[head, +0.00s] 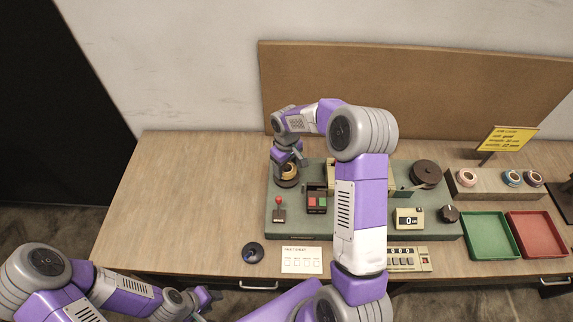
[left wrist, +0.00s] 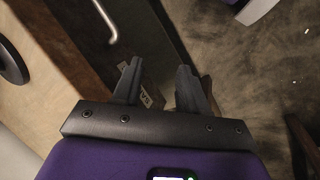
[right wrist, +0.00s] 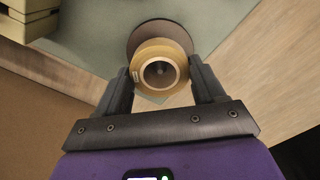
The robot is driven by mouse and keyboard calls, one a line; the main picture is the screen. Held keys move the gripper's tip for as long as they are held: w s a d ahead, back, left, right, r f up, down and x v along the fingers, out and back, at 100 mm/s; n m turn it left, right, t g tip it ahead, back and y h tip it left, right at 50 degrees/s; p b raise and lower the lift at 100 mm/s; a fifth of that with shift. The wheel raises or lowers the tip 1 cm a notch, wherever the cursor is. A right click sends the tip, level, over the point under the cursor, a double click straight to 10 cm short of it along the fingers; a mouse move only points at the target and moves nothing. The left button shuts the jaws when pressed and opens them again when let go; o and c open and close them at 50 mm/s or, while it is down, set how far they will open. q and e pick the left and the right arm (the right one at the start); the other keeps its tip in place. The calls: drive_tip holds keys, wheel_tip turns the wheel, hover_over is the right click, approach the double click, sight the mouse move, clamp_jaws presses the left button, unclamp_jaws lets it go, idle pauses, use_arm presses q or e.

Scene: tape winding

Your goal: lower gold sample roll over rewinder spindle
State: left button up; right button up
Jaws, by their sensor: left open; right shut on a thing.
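The gold sample roll (right wrist: 143,62) is between the fingers of my right gripper (right wrist: 162,82), which is shut on it. In the right wrist view the rewinder spindle (right wrist: 159,71) shows as a dark tip inside the roll's bore, above the dark round rewinder base (right wrist: 150,31). In the head view the roll (head: 288,169) sits at the rewinder base (head: 286,182) on the green machine plate, partly hidden by my right gripper (head: 287,166). I cannot tell the roll's exact height on the spindle. My left gripper (left wrist: 157,82) is open and empty, off the table's front edge.
The green machine plate (head: 345,228) carries a red-knobbed lever (head: 278,209), a button box (head: 316,203), a counter (head: 408,218) and a dark reel (head: 425,173). Green (head: 490,256) and red trays (head: 563,256) lie right. The table's left (head: 190,200) is clear.

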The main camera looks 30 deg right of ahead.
drive_tip(key=shift+f+b, duration=0.6)
drive_tip(key=shift+f, duration=0.35)
drive_tip(key=o, duration=1.1)
drive_tip(key=shift+o, duration=0.2)
drive_tip(key=shift+r, duration=0.1)
drive_tip(key=shift+r+p, duration=2.5)
drive_tip(key=shift+r, duration=0.95)
